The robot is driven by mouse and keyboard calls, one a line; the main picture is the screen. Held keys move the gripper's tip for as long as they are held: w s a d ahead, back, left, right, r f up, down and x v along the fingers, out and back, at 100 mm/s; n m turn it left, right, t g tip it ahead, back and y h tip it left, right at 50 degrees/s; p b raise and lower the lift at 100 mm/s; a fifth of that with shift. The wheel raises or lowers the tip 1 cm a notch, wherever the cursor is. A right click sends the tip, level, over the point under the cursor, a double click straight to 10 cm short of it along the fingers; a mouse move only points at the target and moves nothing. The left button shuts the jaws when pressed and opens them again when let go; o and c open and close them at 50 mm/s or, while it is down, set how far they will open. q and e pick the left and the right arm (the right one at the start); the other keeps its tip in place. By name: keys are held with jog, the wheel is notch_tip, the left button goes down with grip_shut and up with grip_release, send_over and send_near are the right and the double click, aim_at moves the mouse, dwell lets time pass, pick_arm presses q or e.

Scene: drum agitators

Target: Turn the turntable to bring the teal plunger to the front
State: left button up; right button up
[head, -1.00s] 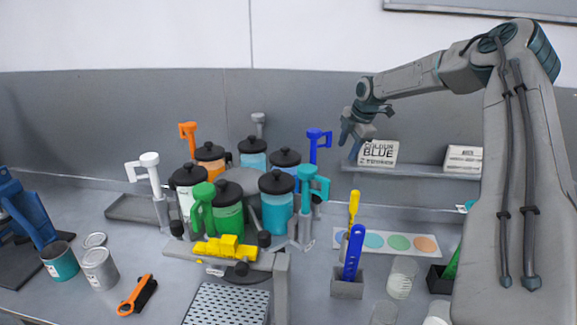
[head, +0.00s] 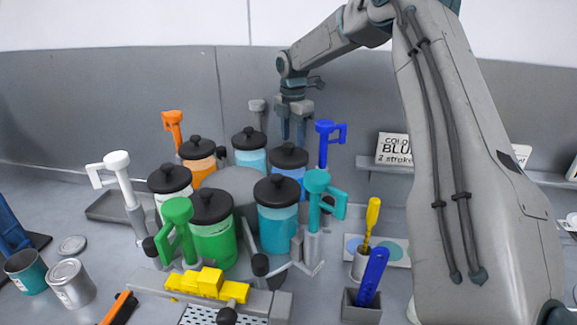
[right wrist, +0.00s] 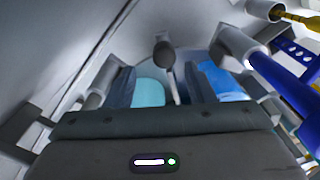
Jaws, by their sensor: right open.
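The turntable (head: 235,183) carries a ring of black-lidded jars around its grey hub. The teal plunger (head: 318,200) stands at the front right, beside the teal jar (head: 278,228). The green plunger (head: 177,225) is at the front left, by the green jar (head: 212,242). The blue plunger (head: 326,145) is at the back right, the grey one (head: 257,112) at the back. My right gripper (head: 293,138) is open, fingers down, behind the blue jar (head: 288,175) and between the grey and blue plungers; contact cannot be told. Its fingers also show in the right wrist view (right wrist: 162,88). My left gripper is out of view.
A yellow piece (head: 208,285) sits on the grey bar in front of the jars. A holder with a blue tool (head: 371,275) and a yellow-handled tool (head: 372,222) stand at the right. Cans (head: 70,283) stand at the front left. A shelf is behind at right.

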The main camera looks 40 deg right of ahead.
jog(key=f+b, duration=0.3)
jog(key=shift+s+a+f, duration=0.1)
jog(key=shift+s, duration=0.3)
notch_tip(320, 180, down, 2)
jog(key=shift+a+b, duration=0.1)
jog(key=shift+b, duration=1.1)
jog(key=f, duration=0.1)
jog(key=f+p, duration=0.1)
jog(key=f, duration=0.1)
jog(key=shift+w+f, duration=0.2)
jog(key=shift+f, duration=0.05)
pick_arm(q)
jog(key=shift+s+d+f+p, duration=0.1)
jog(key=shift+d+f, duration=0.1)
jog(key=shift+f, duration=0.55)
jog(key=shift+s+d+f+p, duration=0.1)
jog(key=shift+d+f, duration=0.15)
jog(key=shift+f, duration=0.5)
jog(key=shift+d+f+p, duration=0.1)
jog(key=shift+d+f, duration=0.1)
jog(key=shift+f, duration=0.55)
pick_arm(e)
jog(key=shift+s+f, duration=0.1)
jog(key=shift+f, duration=0.45)
grip_shut()
